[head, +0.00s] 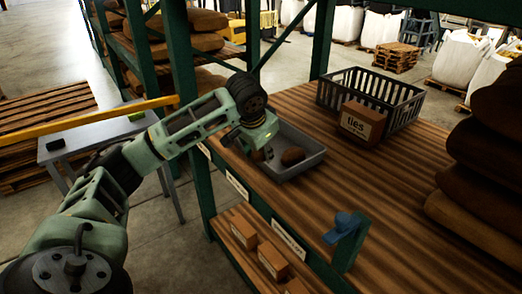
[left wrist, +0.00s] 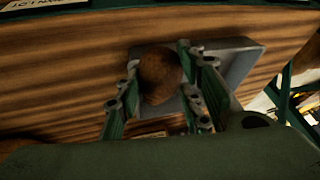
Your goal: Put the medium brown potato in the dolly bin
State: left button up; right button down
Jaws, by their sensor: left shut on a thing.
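My left gripper (head: 266,153) is at the near left end of a grey tray (head: 313,168) on the wooden bench. In the left wrist view the left gripper (left wrist: 160,95) is shut on a round brown potato (left wrist: 160,72), with the grey tray (left wrist: 240,58) behind it. I cannot make out which container is the dolly bin. My right gripper is not in view.
A dark slatted crate (head: 398,98) and a cardboard box marked "ties" (head: 360,124) stand further back on the bench (head: 300,212). Brown sacks (head: 485,150) are piled at the right. A blue item (head: 345,224) is at the front edge. A green rack post (head: 182,75) stands beside my arm.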

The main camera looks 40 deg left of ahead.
pick_arm(q)
jog(key=s+d+f+n, duration=0.1)
jog(key=s+d+f, duration=0.6)
jog(key=d, duration=0.4)
jog(key=s+d+f+n, duration=0.1)
jog(key=s+d+f, duration=0.6)
jog(key=d, duration=0.4)
jog(key=shift+s+f+y, duration=0.35)
jog(key=shift+s+y, duration=0.05)
jog(key=shift+s, duration=0.5)
jog(key=shift+g, duration=0.3)
